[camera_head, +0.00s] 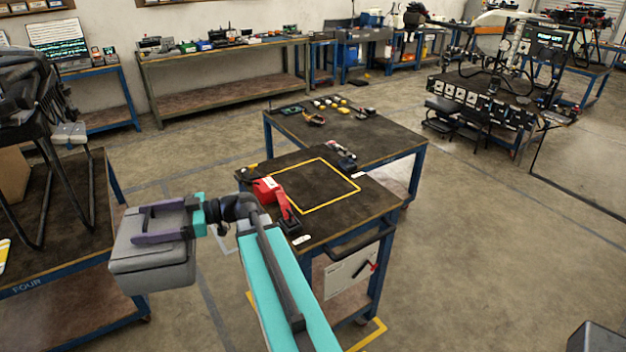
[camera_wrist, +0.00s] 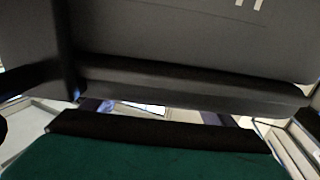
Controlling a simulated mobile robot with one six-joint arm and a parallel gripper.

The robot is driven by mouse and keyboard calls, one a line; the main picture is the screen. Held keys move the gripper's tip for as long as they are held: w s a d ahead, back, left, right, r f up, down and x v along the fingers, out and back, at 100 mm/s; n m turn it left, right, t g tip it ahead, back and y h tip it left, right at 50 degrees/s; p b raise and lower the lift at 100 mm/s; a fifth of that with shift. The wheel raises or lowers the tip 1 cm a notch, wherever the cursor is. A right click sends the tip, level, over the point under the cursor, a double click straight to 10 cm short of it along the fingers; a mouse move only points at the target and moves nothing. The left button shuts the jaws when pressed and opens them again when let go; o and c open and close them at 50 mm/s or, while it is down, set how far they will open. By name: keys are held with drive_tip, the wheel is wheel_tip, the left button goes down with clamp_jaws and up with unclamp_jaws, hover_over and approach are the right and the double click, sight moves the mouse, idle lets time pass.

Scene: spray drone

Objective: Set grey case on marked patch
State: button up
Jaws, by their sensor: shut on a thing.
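The grey case (camera_head: 152,276) is a boxy case held up in the air at the left, clear of the floor. My gripper (camera_head: 160,224) is shut on it, with purple fingers along its upper part. The case also fills the upper part of the wrist view (camera_wrist: 190,45), close to the camera. The marked patch (camera_head: 357,188) is a yellow square outline on the dark top of a blue-framed table, to the right of the case. The area inside the outline is bare. The case is apart from that table.
A red tool (camera_head: 268,190) lies by the patch's left edge, and a small dark device (camera_head: 343,158) lies by its far edge. Another table (camera_head: 380,140) with small parts stands behind. A cart marked FOUR (camera_head: 70,275) with a black frame stands at the left.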

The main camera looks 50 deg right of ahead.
drive_tip(key=shift+r+p, duration=0.5)
drive_tip(key=shift+r, duration=0.2)
drive_tip(key=shift+s+d, duration=0.1)
drive_tip(key=shift+d, duration=0.25)
drive_tip(key=shift+s+d+r+m+t+h, duration=0.15)
drive_tip(key=shift+d+m+t+h, duration=0.1)
drive_tip(key=shift+d, duration=0.3)
drive_tip(key=shift+s+d+m+t+h, duration=0.15)
drive_tip(key=shift+d+t, duration=0.1)
drive_tip(key=shift+d, duration=0.25)
drive_tip(key=shift+o, duration=0.2)
drive_tip(key=s+d+r+m+t+h, duration=0.2)
drive_tip(key=s+d+r+m+h, duration=0.2)
drive_tip(key=d, duration=1.6)
drive_tip(key=s+d+r+m+t+h, duration=0.1)
drive_tip(key=s+d+r+m+h, duration=0.3)
drive_tip(key=d+h, duration=0.5)
drive_tip(key=s+d+r+m+t+h, duration=0.2)
drive_tip(key=s+d+r+m+h, duration=0.2)
drive_tip(key=d, duration=2.7)
drive_tip(key=s+m+h, duration=0.2)
drive_tip(key=shift+d+t+h, duration=0.15)
drive_tip(key=shift+t+h, duration=0.15)
drive_tip(key=shift+h, duration=0.1)
drive_tip(key=shift+s, duration=0.1)
